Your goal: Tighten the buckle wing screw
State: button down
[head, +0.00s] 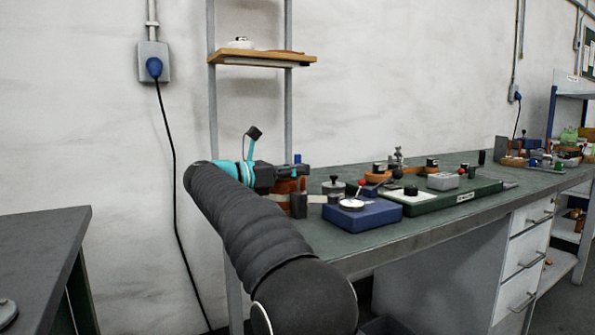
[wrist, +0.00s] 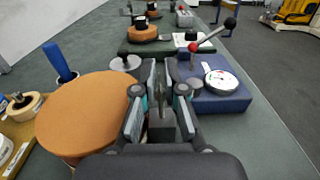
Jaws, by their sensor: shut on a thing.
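My gripper (head: 302,172) is over the near left end of the green bench. In the wrist view my gripper (wrist: 160,72) has its two fingers close on either side of a thin, upright, dull piece, the wing screw (wrist: 160,98), seen nearly edge-on. A dark block (wrist: 163,130), apparently part of the buckle, shows nearer the palm between the fingers. A large round orange-brown drum (wrist: 80,115) stands just left of the fingers. In the head view my gripper and arm hide most of this drum and the screw. How tight the screw is cannot be seen.
A blue box with a white dial (wrist: 221,83) and a red-knobbed lever (wrist: 210,38) stands close on the right. A grey knobbed disc (wrist: 125,63) is just beyond the drum. A green base (head: 455,195) with instruments lies farther along. The bench's front strip is clear.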

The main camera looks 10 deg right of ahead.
jog(key=shift+f, duration=0.1)
dwell(0.7)
jog(key=c, duration=1.4)
grip_release()
jog(key=shift+d, duration=0.15)
jog(key=v, duration=1.2)
